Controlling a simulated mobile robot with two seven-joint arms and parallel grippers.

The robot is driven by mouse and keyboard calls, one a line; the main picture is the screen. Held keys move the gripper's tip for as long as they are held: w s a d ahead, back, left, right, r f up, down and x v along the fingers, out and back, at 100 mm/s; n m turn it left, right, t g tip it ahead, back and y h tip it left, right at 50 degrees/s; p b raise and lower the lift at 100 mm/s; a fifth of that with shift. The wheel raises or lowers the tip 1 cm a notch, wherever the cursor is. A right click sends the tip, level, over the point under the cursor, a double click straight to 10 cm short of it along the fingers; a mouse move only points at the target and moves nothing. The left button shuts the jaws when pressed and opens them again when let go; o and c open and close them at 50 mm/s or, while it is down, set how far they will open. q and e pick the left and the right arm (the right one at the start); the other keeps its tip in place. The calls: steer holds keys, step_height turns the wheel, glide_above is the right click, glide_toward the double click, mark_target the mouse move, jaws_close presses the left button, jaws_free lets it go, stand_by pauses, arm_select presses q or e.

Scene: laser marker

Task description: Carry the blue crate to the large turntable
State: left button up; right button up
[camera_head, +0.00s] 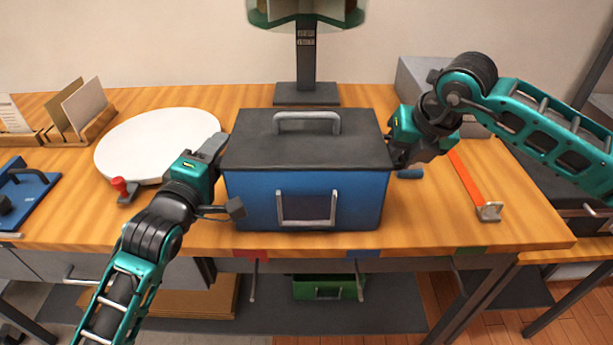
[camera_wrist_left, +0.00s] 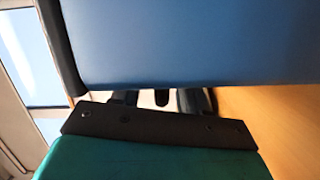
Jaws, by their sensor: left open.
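The blue crate (camera_head: 257,202) stands upright on the wooden table, with a dark grey lid, a grey handle on top and another handle on its front. The large turntable (camera_head: 160,140), a white round disc, lies to its left, apart from it. My left gripper (camera_head: 215,150) is open close against the crate's left side. In the left wrist view the crate's blue wall (camera_wrist_left: 190,45) fills the top, and the dark fingers are mostly hidden beyond its edge. My right gripper (camera_head: 396,150) is at the crate's right side, its fingers hidden or too dark to tell.
A red knob (camera_head: 119,185) stands at the turntable's front left. A dark post (camera_head: 306,70) rises behind the crate. An orange bar (camera_head: 466,177) lies to the right, with a grey box (camera_head: 420,82) behind. A card holder (camera_head: 80,125) and a blue fixture (camera_head: 30,195) are far left.

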arm_select(q)
steer(key=c, duration=0.4)
arm_select(e)
jaws_close()
arm_select(q)
jaws_close()
